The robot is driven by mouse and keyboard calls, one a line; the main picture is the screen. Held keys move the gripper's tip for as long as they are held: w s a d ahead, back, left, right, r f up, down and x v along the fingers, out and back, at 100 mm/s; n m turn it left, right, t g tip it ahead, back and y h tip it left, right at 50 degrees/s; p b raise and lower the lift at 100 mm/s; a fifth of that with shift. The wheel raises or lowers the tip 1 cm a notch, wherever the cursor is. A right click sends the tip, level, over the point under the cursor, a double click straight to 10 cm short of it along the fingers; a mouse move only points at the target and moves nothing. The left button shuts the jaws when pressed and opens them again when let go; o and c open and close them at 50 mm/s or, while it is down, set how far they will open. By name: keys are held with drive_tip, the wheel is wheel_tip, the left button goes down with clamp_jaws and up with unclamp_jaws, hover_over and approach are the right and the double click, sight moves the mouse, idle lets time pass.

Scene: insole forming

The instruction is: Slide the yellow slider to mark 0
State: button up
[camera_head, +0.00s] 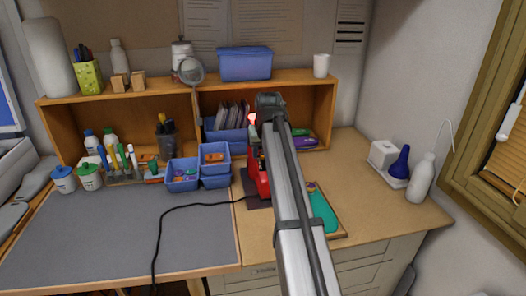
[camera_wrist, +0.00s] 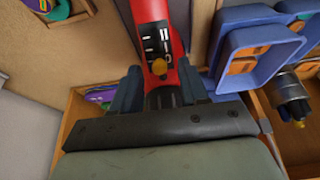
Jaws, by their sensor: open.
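The yellow slider (camera_wrist: 159,67) shows as a small knob on the red device (camera_wrist: 146,10) in the wrist view. It sits at the end of a black panel with white marks (camera_wrist: 153,38); the marks are too small to read. My gripper (camera_wrist: 158,84) is open, with one finger on each side of the device's dark slotted part, just below the slider in the picture. I cannot tell whether the fingers touch the device. In the head view the red device (camera_head: 256,174) stands right of the cable, partly behind my arm, and the slider cannot be made out.
Blue bins (camera_head: 183,173) stand close left of the device. A wooden shelf (camera_head: 80,108) is behind. A black cable (camera_head: 190,205) runs over the grey mat (camera_head: 100,235). A green pad (camera_head: 322,212) lies right of my arm. The right worktop (camera_head: 375,215) is mostly clear.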

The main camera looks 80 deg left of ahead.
drive_tip(key=v, duration=1.4)
drive_tip(key=shift+f, duration=0.1)
idle(0.3)
